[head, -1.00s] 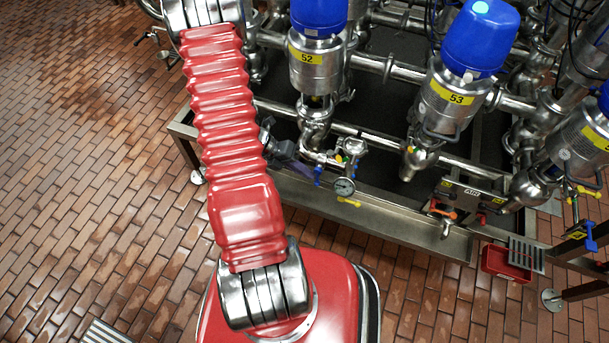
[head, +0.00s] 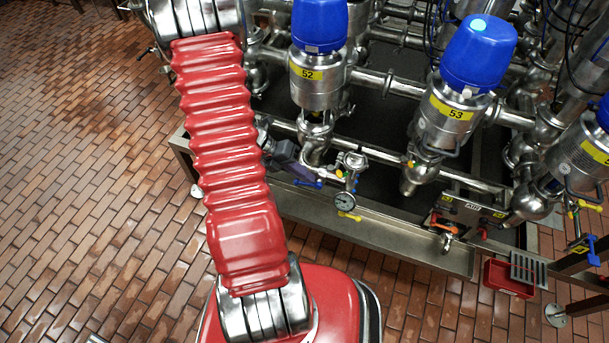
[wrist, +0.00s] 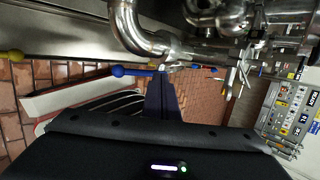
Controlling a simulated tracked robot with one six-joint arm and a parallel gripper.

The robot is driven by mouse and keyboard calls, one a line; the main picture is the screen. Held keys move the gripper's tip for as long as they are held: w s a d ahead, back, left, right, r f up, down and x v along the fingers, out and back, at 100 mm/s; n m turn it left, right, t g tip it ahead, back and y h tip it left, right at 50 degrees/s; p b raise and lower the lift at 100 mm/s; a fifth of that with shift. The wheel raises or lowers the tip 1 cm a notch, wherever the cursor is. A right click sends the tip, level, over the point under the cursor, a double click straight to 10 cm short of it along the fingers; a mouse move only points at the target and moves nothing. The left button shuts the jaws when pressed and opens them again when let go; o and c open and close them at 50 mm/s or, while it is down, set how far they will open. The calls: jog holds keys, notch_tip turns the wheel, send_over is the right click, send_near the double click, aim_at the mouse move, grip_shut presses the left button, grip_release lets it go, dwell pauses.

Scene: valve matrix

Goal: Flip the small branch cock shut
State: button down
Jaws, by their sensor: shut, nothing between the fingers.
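The small branch cock has a blue lever (head: 308,184) on the thin branch by the round gauge (head: 344,201). The lever lies roughly crosswise in the head view. In the wrist view the blue lever (wrist: 122,71), with a ball end, runs left to right at the tip of my gripper (wrist: 162,74). My gripper also shows in the head view (head: 301,171), low beside the branch, with its fingers together and nothing between them. It looks very close to the lever; I cannot tell whether they touch. The cock's body is partly hidden.
Blue-capped valve 52 (head: 319,75) and valve 53 (head: 448,112) stand above the branch. A yellow handle (head: 349,215) hangs below the gauge. A steel tray edge (head: 400,246) runs in front. A red box (head: 508,277) is at right; tiled floor is open at left.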

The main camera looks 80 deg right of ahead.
jog(key=w+a+r+t+h, duration=0.1)
jog(key=w+r+t, duration=0.3)
jog(key=r, duration=0.7)
jog(key=shift+w+m+t, duration=0.3)
jog(key=shift+w, duration=0.8)
jog(key=shift+a+f, duration=0.1)
jog(key=shift+f, duration=0.05)
jog(key=x, duration=1.4)
